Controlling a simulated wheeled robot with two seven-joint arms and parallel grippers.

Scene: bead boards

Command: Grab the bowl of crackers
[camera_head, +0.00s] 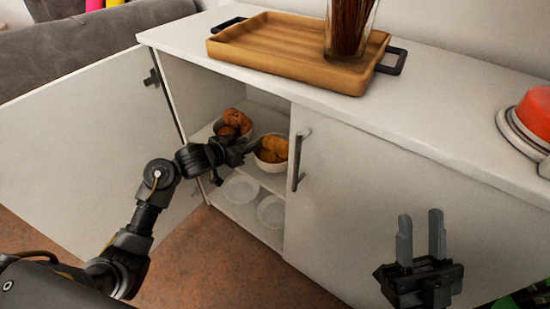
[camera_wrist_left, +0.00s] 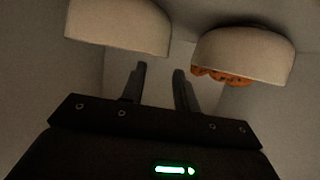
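A white bowl (camera_head: 268,162) of golden, round cracker-like pieces (camera_head: 273,148) stands on the upper shelf inside the open cabinet. A second white bowl (camera_head: 226,131) with browner cookies (camera_head: 237,120) stands behind and left of it. My left gripper (camera_head: 247,146) reaches into the cabinet by the front bowl. The left wrist view seems inverted; it shows two pale bowls (camera_wrist_left: 118,26) (camera_wrist_left: 243,52), one with orange-brown pieces (camera_wrist_left: 225,78). There the left fingers (camera_wrist_left: 159,72) are apart, with nothing between them. My right gripper (camera_head: 420,216) is open and empty before the closed door.
The left cabinet door (camera_head: 85,140) stands open; the right door (camera_head: 360,200) with its handle (camera_head: 299,160) is closed. Clear dishes (camera_head: 240,188) are on the lower shelf. A wooden tray (camera_head: 270,55) with a glass of sticks (camera_head: 350,30) and a red-topped object (camera_head: 537,112) stand on top.

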